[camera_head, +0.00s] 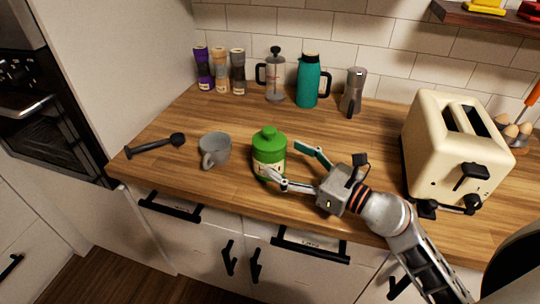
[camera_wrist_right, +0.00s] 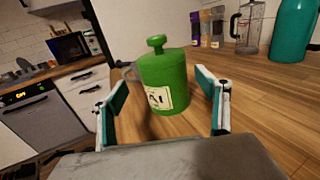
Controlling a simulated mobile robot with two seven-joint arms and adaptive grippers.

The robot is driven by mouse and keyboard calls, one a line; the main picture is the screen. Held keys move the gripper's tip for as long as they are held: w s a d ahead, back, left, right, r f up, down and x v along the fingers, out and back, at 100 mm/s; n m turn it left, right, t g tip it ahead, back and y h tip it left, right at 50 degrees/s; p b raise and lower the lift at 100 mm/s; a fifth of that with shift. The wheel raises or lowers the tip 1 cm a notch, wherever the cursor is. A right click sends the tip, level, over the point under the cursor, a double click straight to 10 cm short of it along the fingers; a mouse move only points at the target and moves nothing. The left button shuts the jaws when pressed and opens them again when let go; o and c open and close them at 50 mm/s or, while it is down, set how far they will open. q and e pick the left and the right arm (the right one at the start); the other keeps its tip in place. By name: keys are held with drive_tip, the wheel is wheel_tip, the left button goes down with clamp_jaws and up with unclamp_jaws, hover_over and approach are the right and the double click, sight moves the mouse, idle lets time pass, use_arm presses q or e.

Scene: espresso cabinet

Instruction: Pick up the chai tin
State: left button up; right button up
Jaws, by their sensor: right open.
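The chai tin (camera_head: 268,150) is green with a knobbed lid and a pale label, and stands upright on the wooden counter near its front edge. My right gripper (camera_head: 283,166) comes in from the right, and its open fingers point at the tin. In the right wrist view the tin (camera_wrist_right: 164,82) sits ahead, between and just beyond the two fingertips of the gripper (camera_wrist_right: 160,90). I cannot tell if either finger touches it. The label is partly covered by a finger in the head view. My left gripper is in neither view.
A grey mug (camera_head: 215,149) stands just left of the tin, with a black scoop (camera_head: 155,146) further left. A teal jug (camera_head: 309,82), a French press (camera_head: 274,78), a moka pot (camera_head: 352,92) and several jars line the back. A cream toaster (camera_head: 455,150) stands at right.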

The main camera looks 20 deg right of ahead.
drive_tip(key=shift+w+a+r, duration=0.1)
drive_tip(key=shift+w+a, duration=0.25)
drive_tip(key=shift+w, duration=0.05)
drive_tip(key=x, duration=0.5)
drive_tip(key=shift+w+d+f, duration=0.2)
drive_tip(key=shift+w+f, duration=0.05)
drive_tip(key=shift+w, duration=0.05)
drive_tip(key=c, duration=1.5)
